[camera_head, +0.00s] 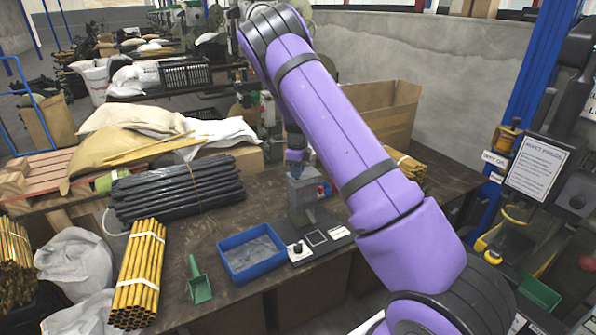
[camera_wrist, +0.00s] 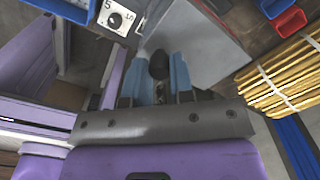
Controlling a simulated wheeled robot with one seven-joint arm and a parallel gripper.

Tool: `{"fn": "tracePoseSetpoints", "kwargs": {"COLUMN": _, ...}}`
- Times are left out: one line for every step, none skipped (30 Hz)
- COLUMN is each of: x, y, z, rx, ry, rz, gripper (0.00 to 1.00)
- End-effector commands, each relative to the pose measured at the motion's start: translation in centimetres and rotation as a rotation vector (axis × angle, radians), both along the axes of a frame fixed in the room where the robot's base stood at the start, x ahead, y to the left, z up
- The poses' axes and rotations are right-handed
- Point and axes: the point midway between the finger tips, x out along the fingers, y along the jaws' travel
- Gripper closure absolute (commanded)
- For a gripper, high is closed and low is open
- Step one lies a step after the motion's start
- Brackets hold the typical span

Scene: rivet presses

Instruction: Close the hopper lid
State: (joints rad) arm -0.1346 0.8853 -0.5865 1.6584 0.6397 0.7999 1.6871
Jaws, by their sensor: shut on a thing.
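The grey hopper (camera_head: 304,192) stands on the bench, below and just right of my gripper (camera_head: 295,157) in the head view. In the wrist view a smooth grey panel (camera_wrist: 205,35), which looks like the hopper lid, lies past the fingers. My gripper (camera_wrist: 161,72) has blue fingertips on either side of a dark rounded knob (camera_wrist: 158,64) and is shut on it. How the knob joins the lid, and the lid's exact angle, cannot be told. My purple arm hides part of the area right of the hopper.
A blue tray (camera_head: 250,268), a green scoop (camera_head: 199,282) and a dark control panel with a knob (camera_head: 298,249) lie in front of the hopper. Black rods (camera_head: 175,188) lie to the left. Yellow rods (camera_wrist: 285,80) and red and blue bins (camera_wrist: 288,22) are close on the right in the wrist view.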

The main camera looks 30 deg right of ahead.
Motion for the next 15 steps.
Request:
{"fn": "tracePoseSetpoints", "kwargs": {"x": 0.12, "y": 0.04, "z": 0.07, "rx": 0.0, "ry": -0.003, "rz": 0.0, "gripper": 1.0}}
{"fn": "tracePoseSetpoints", "kwargs": {"x": 0.12, "y": 0.04, "z": 0.07, "rx": 0.0, "ry": -0.003, "rz": 0.0, "gripper": 1.0}}
{"fn": "tracePoseSetpoints", "kwargs": {"x": 0.12, "y": 0.04, "z": 0.07, "rx": 0.0, "ry": -0.003, "rz": 0.0, "gripper": 1.0}}
{"fn": "tracePoseSetpoints", "kwargs": {"x": 0.13, "y": 0.05, "z": 0.08, "rx": 0.0, "ry": -0.003, "rz": 0.0, "gripper": 1.0}}
{"fn": "tracePoseSetpoints", "kwargs": {"x": 0.14, "y": 0.05, "z": 0.08, "rx": -0.001, "ry": -0.003, "rz": 0.0, "gripper": 1.0}}
{"fn": "tracePoseSetpoints", "kwargs": {"x": 0.14, "y": 0.05, "z": 0.08, "rx": 0.0, "ry": -0.004, "rz": 0.001, "gripper": 1.0}}
{"fn": "tracePoseSetpoints", "kwargs": {"x": 0.15, "y": 0.06, "z": 0.08, "rx": 0.0, "ry": -0.004, "rz": 0.001, "gripper": 1.0}}
{"fn": "tracePoseSetpoints", "kwargs": {"x": 0.15, "y": 0.06, "z": 0.09, "rx": 0.0, "ry": -0.004, "rz": 0.001, "gripper": 0.76}}
{"fn": "tracePoseSetpoints", "kwargs": {"x": 0.15, "y": 0.06, "z": 0.08, "rx": 0.0, "ry": -0.004, "rz": 0.001, "gripper": 0.67}}
{"fn": "tracePoseSetpoints", "kwargs": {"x": 0.15, "y": 0.06, "z": 0.08, "rx": 0.0, "ry": -0.004, "rz": 0.001, "gripper": 0.6}}
{"fn": "tracePoseSetpoints", "kwargs": {"x": 0.13, "y": 0.06, "z": 0.07, "rx": 0.0, "ry": -0.004, "rz": 0.001, "gripper": 0.53}}
{"fn": "tracePoseSetpoints", "kwargs": {"x": 0.12, "y": 0.05, "z": 0.06, "rx": 0.0, "ry": -0.003, "rz": 0.001, "gripper": 0.52}}
{"fn": "tracePoseSetpoints", "kwargs": {"x": 0.12, "y": 0.05, "z": 0.06, "rx": 0.0, "ry": -0.003, "rz": 0.001, "gripper": 0.52}}
{"fn": "tracePoseSetpoints", "kwargs": {"x": 0.11, "y": 0.04, "z": 0.05, "rx": 0.0, "ry": -0.003, "rz": 0.001, "gripper": 0.52}}
{"fn": "tracePoseSetpoints", "kwargs": {"x": 0.1, "y": 0.04, "z": 0.05, "rx": 0.0, "ry": -0.003, "rz": 0.001, "gripper": 0.52}}
